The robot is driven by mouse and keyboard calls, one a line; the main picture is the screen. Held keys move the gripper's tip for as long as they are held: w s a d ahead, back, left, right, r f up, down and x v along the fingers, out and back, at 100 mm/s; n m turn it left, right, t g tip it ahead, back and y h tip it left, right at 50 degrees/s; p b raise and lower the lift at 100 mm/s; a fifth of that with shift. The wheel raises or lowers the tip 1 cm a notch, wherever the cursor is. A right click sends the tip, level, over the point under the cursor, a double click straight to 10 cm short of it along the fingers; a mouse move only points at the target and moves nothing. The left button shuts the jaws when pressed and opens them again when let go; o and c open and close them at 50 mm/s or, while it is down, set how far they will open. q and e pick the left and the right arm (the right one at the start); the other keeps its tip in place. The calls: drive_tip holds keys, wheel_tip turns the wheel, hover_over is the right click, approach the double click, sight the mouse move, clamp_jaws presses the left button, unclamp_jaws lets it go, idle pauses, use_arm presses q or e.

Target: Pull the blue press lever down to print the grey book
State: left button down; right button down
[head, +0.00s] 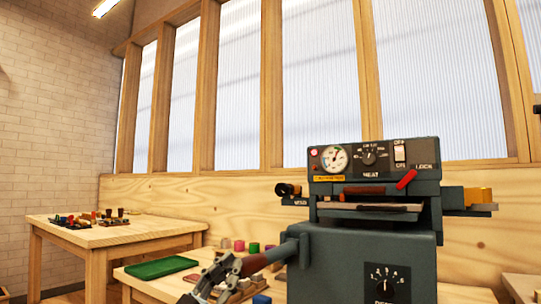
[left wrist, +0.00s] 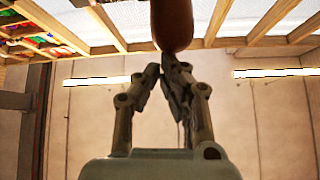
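The dark press (head: 362,250) stands at right in the head view, with a gauge, a HEAT dial and a red lock handle (head: 406,179). A thin flat slab (head: 375,207) lies in its opening; I cannot tell if it is the grey book. A lever with a red-brown grip (head: 256,263), not blue, sticks out from the press's left side. My left gripper (head: 232,268) is at the grip's end. In the left wrist view the grip's rounded end (left wrist: 172,25) is right by my fingertips, which lean close together; whether they clasp it is unclear. My right gripper is out of view.
A wooden bench (head: 137,275) holds a green tray (head: 161,268) and several small coloured blocks just behind and left of my left gripper. Another wooden table (head: 115,235) with small tools stands farther left. A windowed wall runs behind.

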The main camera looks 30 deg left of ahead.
use_arm(q)
drive_tip(key=shift+a+f, duration=0.1)
drive_tip(key=shift+f, duration=0.45)
idle(0.4)
drive_tip(key=v, duration=1.1)
drive_tip(key=shift+s+r, duration=0.2)
drive_tip(key=shift+s, duration=0.25)
idle(0.4)
drive_tip(key=shift+w, duration=0.1)
